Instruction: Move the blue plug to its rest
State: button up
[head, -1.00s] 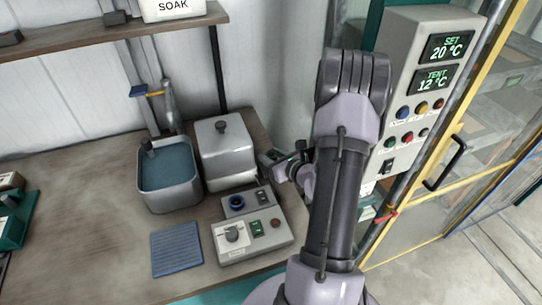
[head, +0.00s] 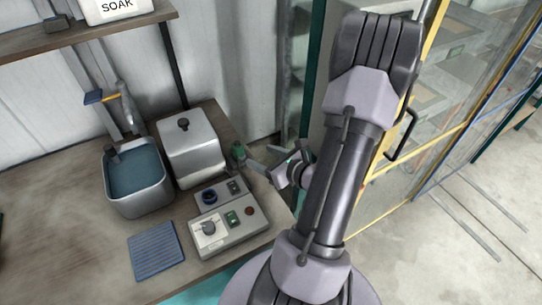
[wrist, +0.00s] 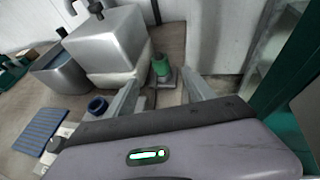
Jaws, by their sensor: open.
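The blue plug (head: 209,197) is a short dark blue round piece with a hollow-looking top. It sits upright on the rear part of a grey control box (head: 250,232). It also shows in the wrist view (wrist: 97,106), left of my left finger. My gripper (head: 262,166) is open and empty, to the right of and behind the plug and apart from it. In the wrist view my fingers (wrist: 160,88) point towards a green capped piece (wrist: 160,66) on a grey base, which stands beyond them. I cannot tell which thing is the plug's rest.
A lidded grey metal box (head: 190,150) and a basin of blue liquid (head: 137,178) stand behind the control box. A ribbed blue mat (head: 156,250) lies at its left. A shelf (head: 85,37) hangs above. A yellow-framed glass door (head: 440,125) stands at the right.

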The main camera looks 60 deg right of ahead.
jog(key=v, duration=0.3)
jog(key=shift+s+a+r, duration=0.1)
jog(key=shift+s+r, duration=0.05)
jog(key=shift+s, duration=0.15)
jog(key=w+a+r+n+g+y+b, duration=0.1)
jog(key=w+a+r+n+y, duration=0.15)
jog(key=a+n, duration=0.35)
jog(key=w+a+r+n+g+y, duration=0.1)
jog(key=w+a+r+n+y, duration=0.2)
jog(key=a, duration=0.5)
jog(key=w+a+r+n+g+y+b, duration=0.1)
jog(key=w+a+n+y, duration=0.25)
jog(key=a+n, duration=0.3)
jog(key=s+a+r+n+g+b, duration=0.1)
jog(key=s+a+n+g, duration=0.2)
jog(key=a+n, duration=0.35)
jog(key=s+a+r+n+g, duration=0.2)
jog(key=s+a+n+g, duration=0.1)
jog(key=a+n, duration=0.3)
jog(key=s+r+n+h, duration=0.1)
jog(key=n, duration=0.1)
jog(key=s+a+r+n+t+h+b, duration=0.1)
jog(key=r+n, duration=0.1)
jog(key=s+r+n+h, duration=0.1)
jog(key=n, duration=0.1)
jog(key=shift+a+r+t+h, duration=0.25)
jog(key=shift+a+t+h, duration=0.05)
jog(key=shift+a+h, duration=0.1)
